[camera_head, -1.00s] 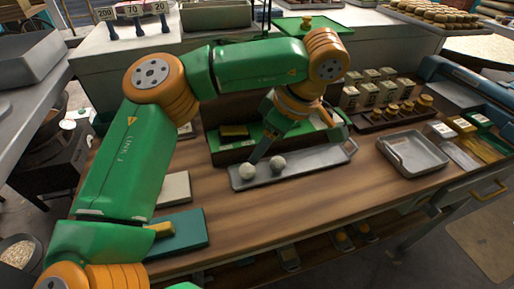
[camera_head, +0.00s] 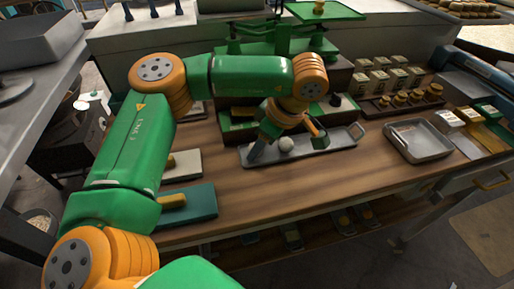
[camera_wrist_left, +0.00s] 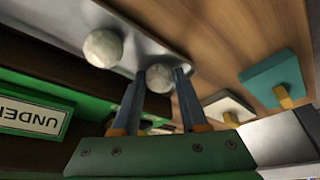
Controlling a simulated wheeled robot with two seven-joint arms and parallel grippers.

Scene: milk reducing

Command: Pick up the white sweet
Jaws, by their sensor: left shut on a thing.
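Two round white sweets show in the left wrist view. One white sweet (camera_wrist_left: 160,76) sits between the fingers of my left gripper (camera_wrist_left: 158,78), which is shut on it. The other white sweet (camera_wrist_left: 103,48) lies beside the gripper on the grey metal tray (camera_wrist_left: 155,30). In the head view, my left gripper (camera_head: 254,156) reaches down to the left part of the tray (camera_head: 335,143). One sweet (camera_head: 286,144) shows right of the fingers; the held one is hidden by them. My right gripper is not in view.
A green box with an "UNDER" label (camera_wrist_left: 30,117) stands behind the tray. A green balance (camera_head: 275,40) stands further back. An empty metal pan (camera_head: 417,140) lies to the right, and a teal block with a yellow handle (camera_head: 187,205) at front left. The wooden table between is clear.

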